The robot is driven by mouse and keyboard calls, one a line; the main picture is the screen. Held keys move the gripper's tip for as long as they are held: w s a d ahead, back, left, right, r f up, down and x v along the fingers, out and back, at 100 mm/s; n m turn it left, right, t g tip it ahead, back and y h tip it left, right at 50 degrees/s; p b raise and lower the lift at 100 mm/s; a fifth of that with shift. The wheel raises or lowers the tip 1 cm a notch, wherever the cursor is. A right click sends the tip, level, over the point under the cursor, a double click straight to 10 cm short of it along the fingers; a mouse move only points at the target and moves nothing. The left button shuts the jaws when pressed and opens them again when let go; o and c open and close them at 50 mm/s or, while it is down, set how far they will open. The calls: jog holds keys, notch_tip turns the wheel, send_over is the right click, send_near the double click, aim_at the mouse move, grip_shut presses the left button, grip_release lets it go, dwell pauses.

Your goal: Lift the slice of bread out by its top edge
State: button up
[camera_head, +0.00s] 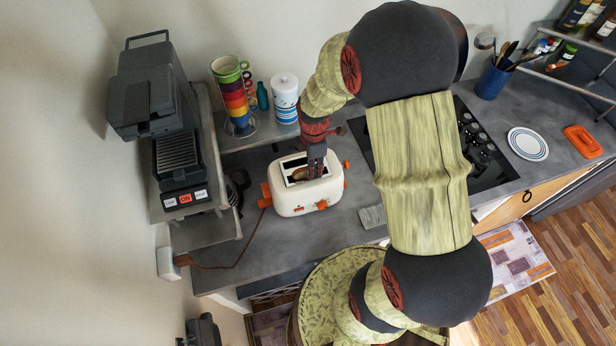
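A white toaster (305,198) with orange knobs stands on the grey counter, left of the stovetop. The brown top edge of a slice of bread (299,174) shows in the toaster's slot opening. My gripper (316,174) points down over the right part of the slots, at or very close to the bread. Its fingers are small and dark here, so I cannot tell whether they touch the bread or are closed on it. My gripper and wrist hide part of the slots.
A black coffee machine (158,95) stands on a shelf at left. Stacked coloured mugs (236,95) and a blue-white canister (285,98) stand behind the toaster. A cord (238,258) runs from the toaster to the left. The counter in front of the toaster is mostly clear.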

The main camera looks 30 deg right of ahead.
grip_shut()
jog(key=shift+r, duration=0.15)
notch_tip(320, 180, up, 28)
jog(key=p, duration=0.5)
dwell(1.7)
